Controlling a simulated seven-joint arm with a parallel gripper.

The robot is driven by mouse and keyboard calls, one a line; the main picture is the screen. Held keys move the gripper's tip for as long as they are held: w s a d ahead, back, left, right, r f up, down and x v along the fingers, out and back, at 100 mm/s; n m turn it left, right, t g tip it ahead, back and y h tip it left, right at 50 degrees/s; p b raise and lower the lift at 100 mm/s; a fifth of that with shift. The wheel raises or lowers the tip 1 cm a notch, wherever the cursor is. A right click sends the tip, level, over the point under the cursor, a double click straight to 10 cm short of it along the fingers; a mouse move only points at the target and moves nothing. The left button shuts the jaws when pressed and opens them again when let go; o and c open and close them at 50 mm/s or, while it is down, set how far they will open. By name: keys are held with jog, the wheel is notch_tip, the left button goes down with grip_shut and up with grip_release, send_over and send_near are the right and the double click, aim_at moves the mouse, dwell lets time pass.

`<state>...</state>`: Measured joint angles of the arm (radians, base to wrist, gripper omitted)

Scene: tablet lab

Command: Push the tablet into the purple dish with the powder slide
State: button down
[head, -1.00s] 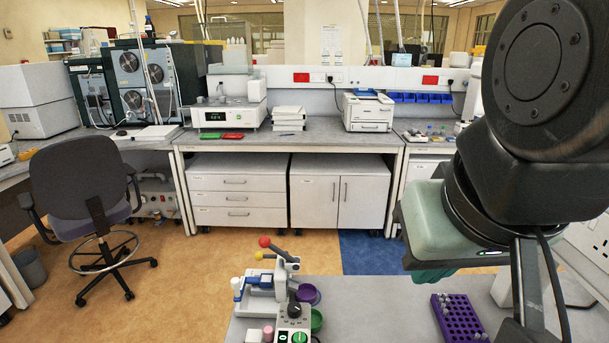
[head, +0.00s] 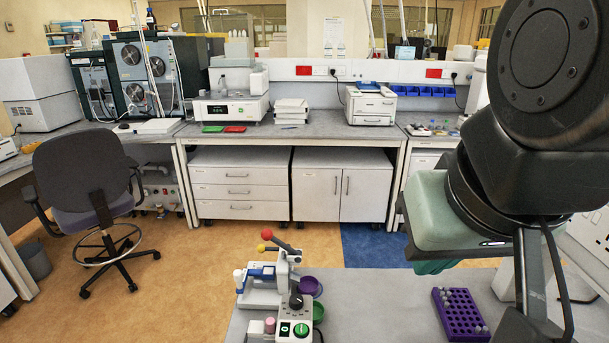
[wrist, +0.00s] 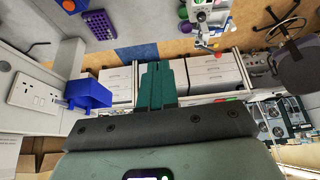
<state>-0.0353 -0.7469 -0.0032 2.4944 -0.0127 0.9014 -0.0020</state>
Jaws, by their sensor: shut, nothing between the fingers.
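The tablet press (head: 262,290) is a white machine with a red-knobbed lever and a blue part (head: 263,272), on the front table. The purple dish (head: 309,286) is at its right side, with a green dish (head: 318,312) nearer me. I cannot make out a tablet or tell which part is the powder slide. The press also shows upside down at the top of the wrist view (wrist: 207,14), with the purple dish (wrist: 183,13) beside it. My gripper (wrist: 158,70) is shut and empty, its teal fingers together. In the head view my gripper (head: 435,267) is raised, well right of the press.
A control box (head: 293,328) with a black knob and green button stands in front of the press. A purple rack (head: 460,315) with several small pieces is at the right of the table. Grey tabletop (head: 380,300) between them is clear. A chair (head: 85,180) stands away at left.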

jog(key=c, duration=1.5)
grip_release()
jog(key=shift+w+a, duration=0.1)
jog(key=shift+w, duration=0.05)
jog(key=shift+c, duration=0.2)
jog(key=o, duration=0.6)
jog(key=w+a+m, duration=0.1)
jog(key=w, duration=0.2)
jog(key=w+a+r+g, duration=0.1)
jog(key=w, duration=0.2)
jog(key=w+a+r+m, duration=0.1)
jog(key=w+a, duration=0.1)
jog(key=w, duration=0.1)
jog(key=shift+w+m+y, duration=0.3)
jog(key=shift+w, duration=0.05)
jog(key=m+g, duration=0.5)
jog(key=m, duration=0.4)
send_over(238, 271)
notch_tip(238, 271, down, 26)
notch_tip(238, 271, down, 10)
jog(key=shift+f, duration=0.1)
jog(key=shift+c, duration=0.4)
grip_shut()
